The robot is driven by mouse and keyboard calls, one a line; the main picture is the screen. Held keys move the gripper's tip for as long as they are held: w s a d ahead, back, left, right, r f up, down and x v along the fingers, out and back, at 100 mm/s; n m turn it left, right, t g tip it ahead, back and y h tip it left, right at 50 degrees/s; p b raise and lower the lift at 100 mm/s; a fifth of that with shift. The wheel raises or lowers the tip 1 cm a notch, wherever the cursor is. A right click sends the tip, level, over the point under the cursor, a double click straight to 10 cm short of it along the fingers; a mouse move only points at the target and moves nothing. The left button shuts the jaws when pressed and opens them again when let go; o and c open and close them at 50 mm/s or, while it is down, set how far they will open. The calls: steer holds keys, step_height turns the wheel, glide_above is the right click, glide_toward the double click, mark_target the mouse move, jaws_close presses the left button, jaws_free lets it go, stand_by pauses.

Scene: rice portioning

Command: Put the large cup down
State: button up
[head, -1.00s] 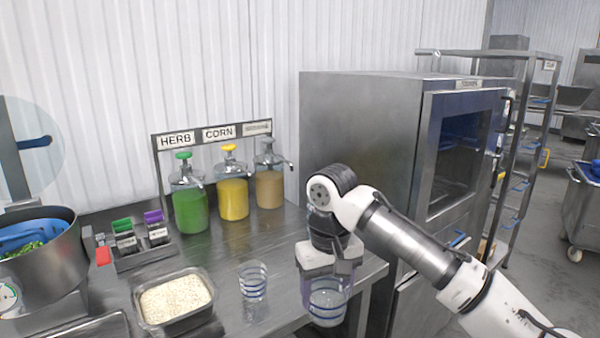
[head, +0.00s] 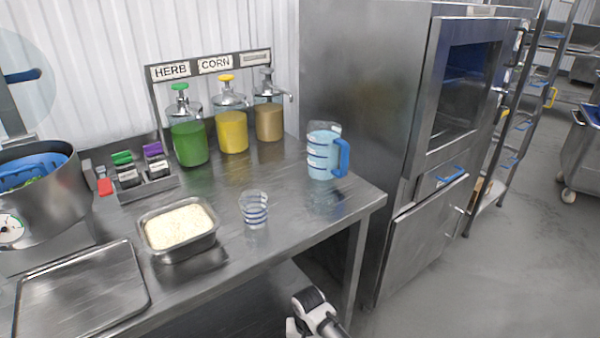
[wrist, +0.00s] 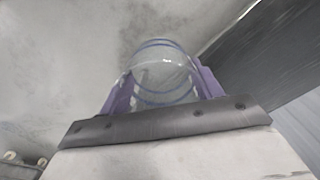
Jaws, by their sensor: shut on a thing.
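The large cup (wrist: 163,72) is clear with blue rings. It shows in the wrist view between the purple fingers of my gripper (wrist: 164,84), which is shut on it. The cup looks see-through, and I cannot tell whether anything is in it. Grey floor shows behind it in the wrist view. In the head view the held cup and my gripper are out of sight; only a white piece of my arm shows at the bottom edge. A smaller clear cup with blue stripes (head: 254,211) stands upright on the steel table (head: 285,228).
A blue jug (head: 322,160) stands near the table's right end. A pan of rice (head: 180,247) is left of the small cup. Green, yellow and brown pump dispensers (head: 231,130) stand behind. A flat tray (head: 80,300) lies front left. A steel oven (head: 365,120) is right.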

steer(key=a+f, duration=0.1)
steer(key=s+a+f, duration=0.1)
steer(key=shift+s+f, duration=0.15)
steer(key=shift+f, duration=0.25)
steer(key=w+a+r, duration=0.3)
steer(key=w, duration=0.1)
steer(key=shift+s+d+f, duration=0.75)
steer(key=shift+s+d, duration=0.05)
steer(key=shift+s, duration=0.2)
steer(key=shift+s+d+f, duration=0.75)
steer(key=shift+s, duration=0.25)
steer(key=shift+s+a, duration=0.1)
